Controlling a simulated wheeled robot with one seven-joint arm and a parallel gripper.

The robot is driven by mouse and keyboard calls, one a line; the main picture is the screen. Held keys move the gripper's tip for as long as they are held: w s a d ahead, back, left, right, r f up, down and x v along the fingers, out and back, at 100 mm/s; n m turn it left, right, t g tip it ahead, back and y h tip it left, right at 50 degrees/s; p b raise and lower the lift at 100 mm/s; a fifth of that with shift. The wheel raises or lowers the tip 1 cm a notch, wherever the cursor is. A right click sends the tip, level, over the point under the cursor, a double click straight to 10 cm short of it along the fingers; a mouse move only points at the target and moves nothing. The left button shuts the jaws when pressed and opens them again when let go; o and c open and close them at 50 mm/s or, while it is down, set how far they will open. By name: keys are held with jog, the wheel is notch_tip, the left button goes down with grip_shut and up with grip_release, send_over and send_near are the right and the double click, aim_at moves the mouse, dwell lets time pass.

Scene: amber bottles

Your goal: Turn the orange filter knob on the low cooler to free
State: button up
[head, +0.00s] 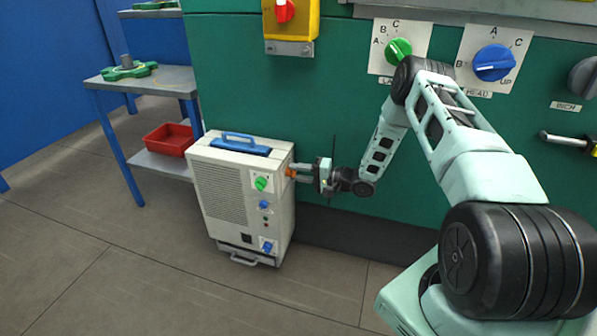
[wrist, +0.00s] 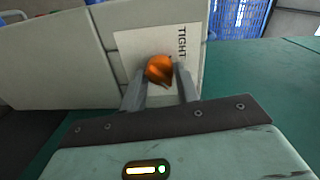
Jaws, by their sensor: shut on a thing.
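The low cooler (head: 218,188) is a cream box standing on the floor, left of the middle in the head view. Its orange filter knob (wrist: 159,69) sits on a white label plate (wrist: 133,48) on the cooler's side. The label shows the word TIGHT beside the knob; no other word on it can be read. My gripper (wrist: 160,88) has a finger on each side of the knob and is shut on it. In the head view my gripper (head: 303,174) reaches the cooler's right side, and only a bit of the orange knob (head: 290,172) shows.
The cooler's front carries a green knob (head: 261,184) and blue knobs; a blue handle (head: 240,143) is on top. A green machine panel (head: 340,110) rises close behind my gripper. A red bin (head: 169,139) sits on the bench's lower shelf at left. Floor in front is clear.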

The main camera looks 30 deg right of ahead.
dwell(0.4)
jog(key=o, duration=1)
jog(key=p+v, duration=0.2)
jog(key=v, duration=1.5)
jog(key=shift+s+d, duration=0.15)
jog(key=shift+s, duration=0.05)
